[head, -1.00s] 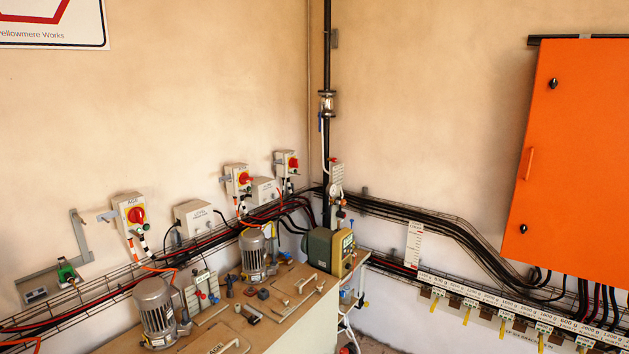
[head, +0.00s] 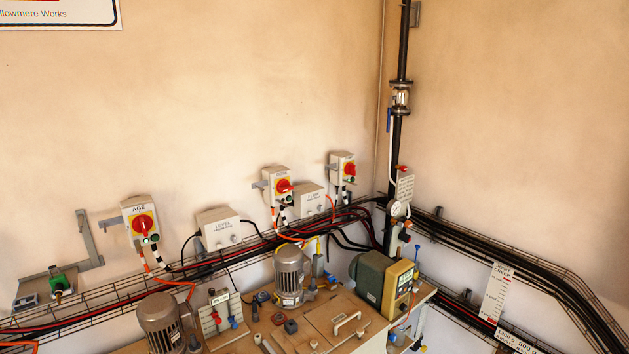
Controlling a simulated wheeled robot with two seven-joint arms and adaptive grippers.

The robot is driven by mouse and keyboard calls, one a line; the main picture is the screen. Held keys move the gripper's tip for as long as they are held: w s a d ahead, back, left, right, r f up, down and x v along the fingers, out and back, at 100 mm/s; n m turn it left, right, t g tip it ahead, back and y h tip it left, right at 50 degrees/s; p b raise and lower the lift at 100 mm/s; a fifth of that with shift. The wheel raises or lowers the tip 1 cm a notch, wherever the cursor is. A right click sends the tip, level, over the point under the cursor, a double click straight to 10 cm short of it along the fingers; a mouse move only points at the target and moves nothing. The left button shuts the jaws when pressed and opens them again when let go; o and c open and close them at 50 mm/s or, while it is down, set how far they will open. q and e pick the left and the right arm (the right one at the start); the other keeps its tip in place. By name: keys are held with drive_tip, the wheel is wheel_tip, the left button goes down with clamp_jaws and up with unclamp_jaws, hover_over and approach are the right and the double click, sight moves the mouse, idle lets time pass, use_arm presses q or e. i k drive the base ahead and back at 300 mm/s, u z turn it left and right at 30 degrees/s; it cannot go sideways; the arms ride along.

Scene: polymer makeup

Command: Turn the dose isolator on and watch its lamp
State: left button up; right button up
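Three wall isolators with red handles on yellow plates stand in a row on the left wall. The left one (head: 140,221) is labelled AGE, with a small pale green lamp below its handle. The middle isolator (head: 277,186) and the right isolator (head: 342,168) have labels too small to read, so I cannot tell which is the dose isolator. Small greenish spots show below the handles of both; I cannot tell whether they are lit. The handle positions of these two are unclear. A green and yellow dosing pump (head: 383,285) stands below the right isolator. Neither gripper shows.
Grey boxes, one labelled LEVEL (head: 218,228), hang between the isolators. A wire cable tray (head: 90,309) runs along the wall beneath. Motors (head: 289,273) and loose fittings crowd the tank top (head: 325,318). A black vertical pipe (head: 403,45) stands in the corner.

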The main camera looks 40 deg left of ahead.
sight(284, 186)
drive_tip(key=i, duration=1.65)
drive_tip(key=u, duration=1.35)
